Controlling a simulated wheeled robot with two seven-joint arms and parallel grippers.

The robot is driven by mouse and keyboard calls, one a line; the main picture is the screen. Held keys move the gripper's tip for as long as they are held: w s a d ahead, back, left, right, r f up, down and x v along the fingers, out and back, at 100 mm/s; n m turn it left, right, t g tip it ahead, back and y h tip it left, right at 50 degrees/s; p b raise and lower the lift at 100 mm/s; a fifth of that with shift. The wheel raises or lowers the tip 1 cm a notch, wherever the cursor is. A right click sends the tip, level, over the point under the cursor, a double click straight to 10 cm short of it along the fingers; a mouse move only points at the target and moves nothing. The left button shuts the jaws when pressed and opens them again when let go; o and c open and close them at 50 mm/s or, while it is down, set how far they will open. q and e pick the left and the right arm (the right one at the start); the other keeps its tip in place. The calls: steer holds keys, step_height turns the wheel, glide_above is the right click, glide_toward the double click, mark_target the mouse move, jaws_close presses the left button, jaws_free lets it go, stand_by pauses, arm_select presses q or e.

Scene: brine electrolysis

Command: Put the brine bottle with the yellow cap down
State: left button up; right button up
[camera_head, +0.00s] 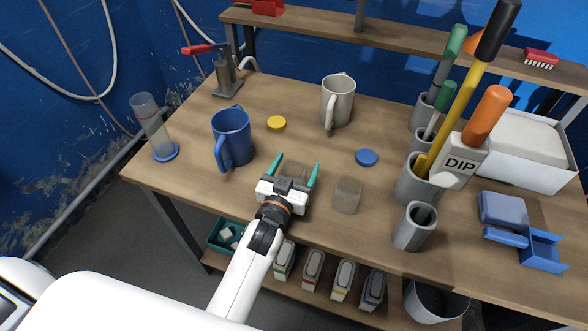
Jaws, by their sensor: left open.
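A round yellow cap (276,123) lies loose on the wooden table, with no bottle under it. My left gripper (296,165) is open, its two teal fingers pointing away over the table. A small translucent grey-brown container (294,171) shows between the fingers, partly hidden by the gripper; it seems to stand on the table. A similar open container (347,195) stands upright just right of the gripper. A blue cap (366,157) lies behind that one. I cannot tell from looks which container goes with the yellow cap. My right gripper is not in view.
A blue mug (232,138) stands left of my gripper and a white mug (338,101) behind it. A cylinder with a blue base (165,152) stands at the left edge. Grey holders with tools (415,180) and blue trays (540,250) fill the right side.

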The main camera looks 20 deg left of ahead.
arm_select(q)
steer(key=shift+s+r, duration=0.1)
steer(key=shift+r, duration=0.1)
steer(key=s, duration=0.6)
steer(key=s+b, duration=0.1)
steer(key=s, duration=0.5)
steer(key=shift+a, duration=0.2)
steer(key=shift+f, duration=0.1)
